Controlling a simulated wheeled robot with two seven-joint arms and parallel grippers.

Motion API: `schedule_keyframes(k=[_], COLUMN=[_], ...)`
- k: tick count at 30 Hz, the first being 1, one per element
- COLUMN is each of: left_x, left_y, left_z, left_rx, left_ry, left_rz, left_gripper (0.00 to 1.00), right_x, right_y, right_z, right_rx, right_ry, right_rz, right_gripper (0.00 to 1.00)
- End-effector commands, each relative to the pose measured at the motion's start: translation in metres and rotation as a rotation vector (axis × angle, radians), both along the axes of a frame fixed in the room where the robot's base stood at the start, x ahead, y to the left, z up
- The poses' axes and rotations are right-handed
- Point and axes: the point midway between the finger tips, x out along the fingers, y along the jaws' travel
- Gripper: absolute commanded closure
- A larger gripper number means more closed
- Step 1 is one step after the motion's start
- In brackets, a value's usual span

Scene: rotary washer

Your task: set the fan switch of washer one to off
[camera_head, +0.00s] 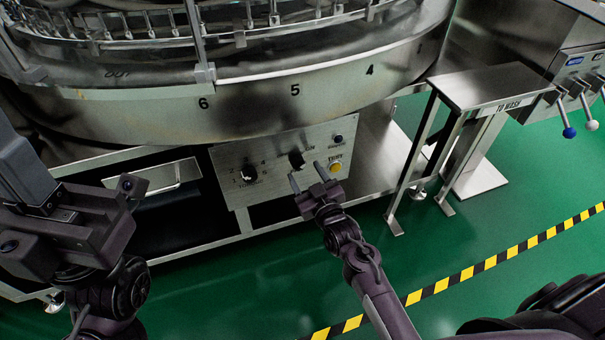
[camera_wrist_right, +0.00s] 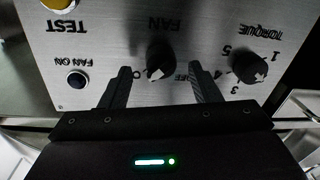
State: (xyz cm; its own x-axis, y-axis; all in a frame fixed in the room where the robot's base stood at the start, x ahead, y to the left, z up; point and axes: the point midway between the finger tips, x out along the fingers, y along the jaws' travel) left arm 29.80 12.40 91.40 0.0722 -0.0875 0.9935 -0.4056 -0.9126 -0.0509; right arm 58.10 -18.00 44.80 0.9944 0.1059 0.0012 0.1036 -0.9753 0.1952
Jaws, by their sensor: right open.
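The washer's control panel (camera_head: 228,160) is a metal plate below the drum. The black fan knob (camera_head: 296,159) is in its upper middle; the wrist view shows it (camera_wrist_right: 161,56) upside down. A white pointer mark is on the knob's lower edge there, slightly left of centre. The lettering beside it is partly hidden by my fingers, so I cannot tell its setting for sure. My right gripper (camera_head: 306,175) is open in front of the knob. In the wrist view its fingers (camera_wrist_right: 160,77) stand either side of the knob, apart from it. My left gripper (camera_head: 88,215) is at the left, jaws unclear.
The torque knob (camera_wrist_right: 250,67) and fan-on button (camera_wrist_right: 77,79) flank the fan knob. A yellow test button (camera_head: 335,167) is close to my right gripper. The steel drum rim (camera_head: 240,105) overhangs the panel.

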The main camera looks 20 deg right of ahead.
Motion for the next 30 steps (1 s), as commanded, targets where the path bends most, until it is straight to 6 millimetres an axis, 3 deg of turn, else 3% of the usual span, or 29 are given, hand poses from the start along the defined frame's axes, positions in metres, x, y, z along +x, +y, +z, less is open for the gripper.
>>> schedule_keyframes(k=[6, 15, 25, 30], left_x=[0.000, 0.000, 0.000, 0.000], left_y=[0.000, 0.000, 0.000, 0.000], left_z=[-0.005, -0.004, -0.004, -0.003], left_rx=[0.001, 0.001, 0.002, 0.002], left_ry=[-0.014, -0.015, -0.014, -0.014], left_rz=[0.001, 0.001, 0.001, 0.001], left_gripper=[1.00, 1.00, 1.00, 1.00], right_x=[0.022, 0.025, 0.025, 0.025], right_y=[0.003, 0.003, 0.003, 0.003], right_z=[-0.002, -0.001, -0.001, 0.000], right_rx=[0.001, 0.001, 0.001, -0.004], right_ry=[0.001, 0.001, 0.002, 0.002], right_rz=[0.000, 0.001, 0.001, 0.001], right_gripper=[0.44, 0.44, 0.85, 0.88])
